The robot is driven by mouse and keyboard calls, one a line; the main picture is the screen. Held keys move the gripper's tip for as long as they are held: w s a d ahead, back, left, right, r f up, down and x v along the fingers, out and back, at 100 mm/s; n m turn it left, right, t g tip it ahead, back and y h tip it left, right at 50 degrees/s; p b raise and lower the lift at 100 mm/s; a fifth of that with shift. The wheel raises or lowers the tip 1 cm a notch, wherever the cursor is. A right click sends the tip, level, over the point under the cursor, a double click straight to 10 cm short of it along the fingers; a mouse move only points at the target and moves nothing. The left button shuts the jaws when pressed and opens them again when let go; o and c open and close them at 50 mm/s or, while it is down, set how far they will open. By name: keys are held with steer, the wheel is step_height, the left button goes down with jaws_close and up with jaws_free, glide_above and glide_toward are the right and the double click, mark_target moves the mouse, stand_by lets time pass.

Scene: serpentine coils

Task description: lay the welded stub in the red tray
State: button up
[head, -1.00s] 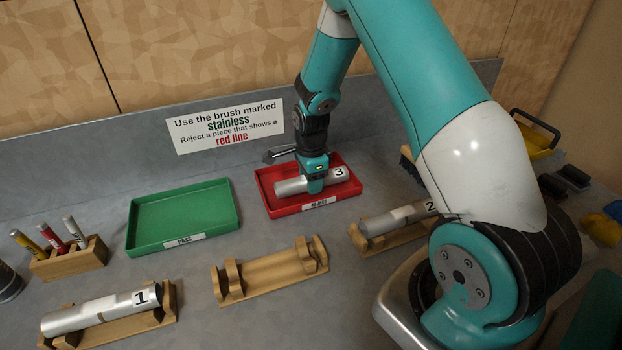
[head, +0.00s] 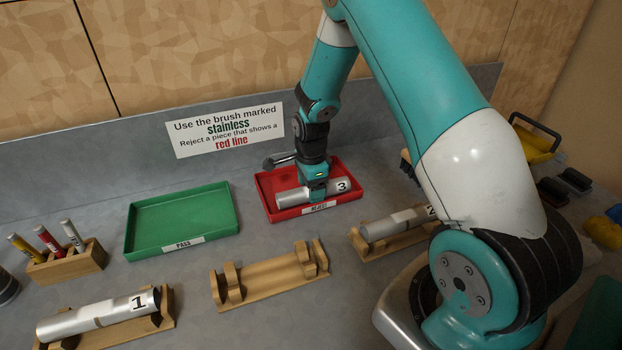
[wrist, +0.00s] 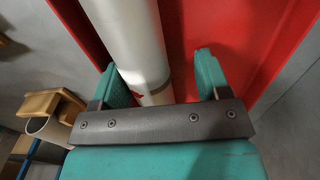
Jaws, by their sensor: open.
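The welded stub marked 3 (head: 297,196), a silver-grey tube, lies lengthwise in the red tray (head: 268,185), near its front wall with the REJECT label. My gripper (head: 317,192) is over the middle of the stub, pointing down. In the wrist view the stub (wrist: 138,40) runs between the open fingers (wrist: 160,72), close to the left finger and with a clear gap to the right one. A darker weld band with a small reddish mark shows on it between the fingers. The stub's underside is hidden.
An empty green PASS tray (head: 180,218) stands left of the red tray. An empty wooden cradle (head: 270,280) is in front. Stub 1 (head: 70,322) and stub 2 (head: 390,224) rest on cradles. A marker holder (head: 70,262) is at far left.

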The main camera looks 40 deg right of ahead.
step_height(320, 180, up, 13)
steer(key=b, duration=0.2)
steer(key=s+a+r+n+y, duration=0.1)
steer(key=s+a+r+n, duration=0.45)
steer(key=a+n, duration=0.35)
steer(key=s+a+r+n+y, duration=0.2)
steer(key=s+a+r+n, duration=0.2)
steer(key=s+a+n, duration=0.35)
steer(key=s+a+r+n, duration=0.1)
steer(key=s+a+n, duration=0.2)
steer(key=s+n, duration=0.3)
steer(key=s+a+n+y, duration=0.1)
steer(key=s+a+n, duration=0.3)
steer(key=s+n, duration=0.2)
steer(key=shift+s+r, duration=0.15)
steer(key=shift+r, duration=0.2)
